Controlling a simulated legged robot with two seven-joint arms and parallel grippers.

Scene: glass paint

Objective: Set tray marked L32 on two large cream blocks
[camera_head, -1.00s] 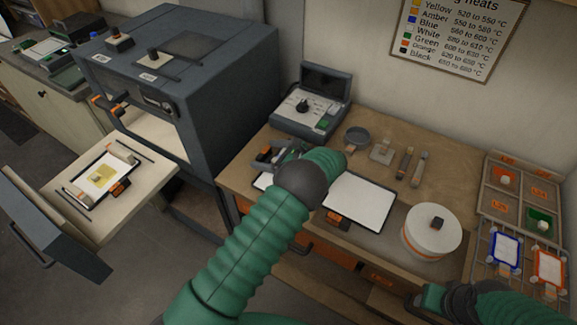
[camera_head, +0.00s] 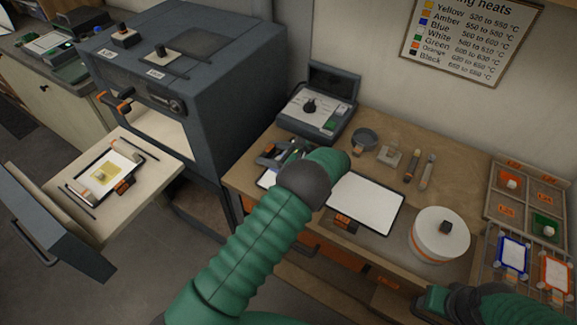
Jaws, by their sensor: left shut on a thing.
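My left gripper (camera_head: 287,153) is over the back left of the workbench, beyond my green forearm. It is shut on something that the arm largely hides. A tray (camera_head: 366,204) with a white surface and an orange tag lies on the bench right of this arm. Another dark-edged tray (camera_head: 122,160) holds a white sheet with a yellow square, on the cream shelf before the kiln, with an orange tag at its front. I cannot read L32 on either tag, nor make out two large cream blocks. My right gripper (camera_head: 430,300) is at the bench's front right edge, its jaws unclear.
The kiln (camera_head: 200,75) stands open behind the cream shelf (camera_head: 150,190). A round white drum (camera_head: 440,235) sits right of the white tray. A compartment rack (camera_head: 498,213) and framed blue and orange panels fill the right end. A control box (camera_head: 313,108) stands behind my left gripper.

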